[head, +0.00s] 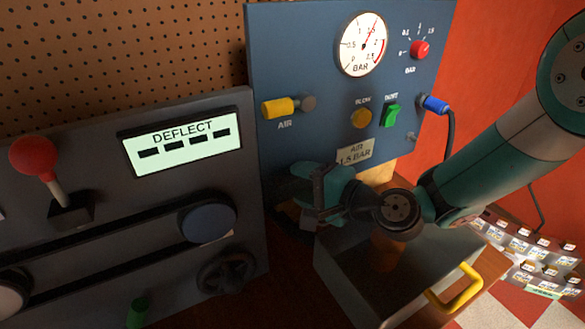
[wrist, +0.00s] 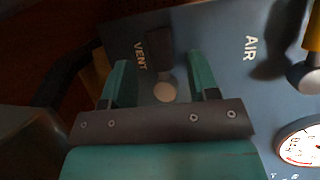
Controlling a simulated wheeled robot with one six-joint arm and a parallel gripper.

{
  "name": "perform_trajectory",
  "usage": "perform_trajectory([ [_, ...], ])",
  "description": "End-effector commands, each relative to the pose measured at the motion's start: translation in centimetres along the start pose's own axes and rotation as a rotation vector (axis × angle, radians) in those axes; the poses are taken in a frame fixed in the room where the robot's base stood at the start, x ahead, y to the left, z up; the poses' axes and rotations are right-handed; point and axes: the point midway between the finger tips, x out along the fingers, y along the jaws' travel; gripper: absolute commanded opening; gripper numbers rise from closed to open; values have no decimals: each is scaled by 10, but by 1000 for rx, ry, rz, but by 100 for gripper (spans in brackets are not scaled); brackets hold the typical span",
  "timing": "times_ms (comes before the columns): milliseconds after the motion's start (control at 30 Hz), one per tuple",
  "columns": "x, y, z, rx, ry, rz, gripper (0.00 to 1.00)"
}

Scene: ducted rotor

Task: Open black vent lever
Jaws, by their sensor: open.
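The black vent lever (wrist: 159,42) shows in the wrist view beside the VENT label (wrist: 140,56), on the blue panel. A round pale pivot (wrist: 165,92) sits at its lower end. My gripper (wrist: 160,64) is open, with one green finger on each side of the lever's line. Whether either finger touches the lever I cannot tell. In the head view my gripper (head: 303,190) is low at the blue panel (head: 310,70), and I cannot make out the lever there.
The yellow AIR lever (head: 279,108) is above my gripper, and the gauge (head: 362,44) is higher up. A grey machine with a DEFLECT display (head: 183,145) stands close on the left. An open box with a yellow handle (head: 456,292) lies below my arm.

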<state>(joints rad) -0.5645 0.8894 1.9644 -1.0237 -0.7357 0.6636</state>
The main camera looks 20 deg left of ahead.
Motion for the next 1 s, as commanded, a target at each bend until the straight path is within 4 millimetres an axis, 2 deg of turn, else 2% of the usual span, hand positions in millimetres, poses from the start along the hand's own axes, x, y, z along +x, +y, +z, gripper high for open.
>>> perform_trajectory([
  [100,17,-2,0,-2,-2,1,55],
  [200,25,-1,0,-1,-1,2,55],
  [567,30,0,0,0,0,1,55],
  [800,29,0,0,0,0,1,0],
  [1000,29,1,0,4,-1,-1,0],
])
